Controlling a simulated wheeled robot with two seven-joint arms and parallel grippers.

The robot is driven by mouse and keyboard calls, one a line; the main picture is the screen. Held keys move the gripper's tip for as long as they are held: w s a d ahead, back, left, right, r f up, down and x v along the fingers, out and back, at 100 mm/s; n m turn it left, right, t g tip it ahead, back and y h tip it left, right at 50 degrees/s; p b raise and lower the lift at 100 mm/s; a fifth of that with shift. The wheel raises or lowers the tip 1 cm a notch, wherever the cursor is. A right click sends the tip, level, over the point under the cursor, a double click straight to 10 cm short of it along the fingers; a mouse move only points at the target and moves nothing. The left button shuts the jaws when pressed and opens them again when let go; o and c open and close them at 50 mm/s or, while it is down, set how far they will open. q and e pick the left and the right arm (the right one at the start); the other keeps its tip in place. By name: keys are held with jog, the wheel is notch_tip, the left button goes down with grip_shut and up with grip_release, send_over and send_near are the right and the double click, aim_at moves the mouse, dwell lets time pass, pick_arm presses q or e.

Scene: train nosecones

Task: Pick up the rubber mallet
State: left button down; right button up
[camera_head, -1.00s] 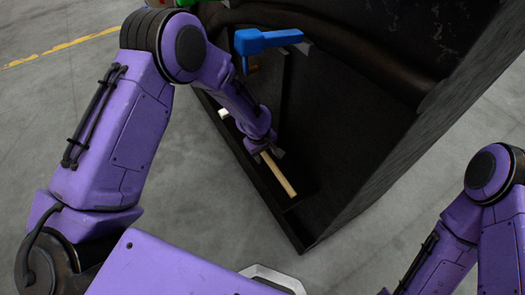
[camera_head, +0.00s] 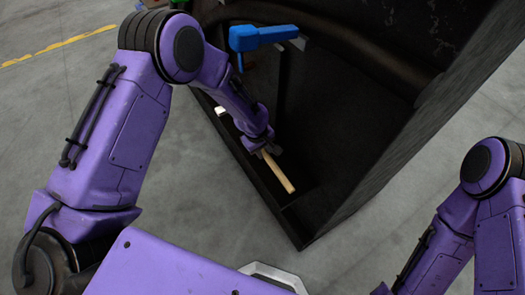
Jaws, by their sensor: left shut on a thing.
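The rubber mallet (camera_head: 279,173) shows as a pale wooden handle slanting down to the right over the narrow black shelf along the front of the dark structure. A small white piece (camera_head: 220,111) shows to the left of my wrist; I cannot tell whether it is the mallet's head. My left gripper (camera_head: 268,151) is shut on the mallet, at the upper part of the handle. My wrist and fingers hide part of it. My right arm is at the lower right; its gripper is out of the picture.
A blue tool-like object (camera_head: 262,37) with a pale end sits above the shelf at the back. The black shelf (camera_head: 290,222) has a raised edge close to the handle. A tall dark wall (camera_head: 425,120) stands to the right. Grey floor lies around.

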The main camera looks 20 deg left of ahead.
pick_arm(q)
jog(key=s+a+r, duration=0.8)
jog(key=a+r, duration=0.3)
jog(key=r, duration=0.1)
jog(key=shift+s, duration=0.4)
jog(key=c, duration=1.7)
grip_release()
grip_shut()
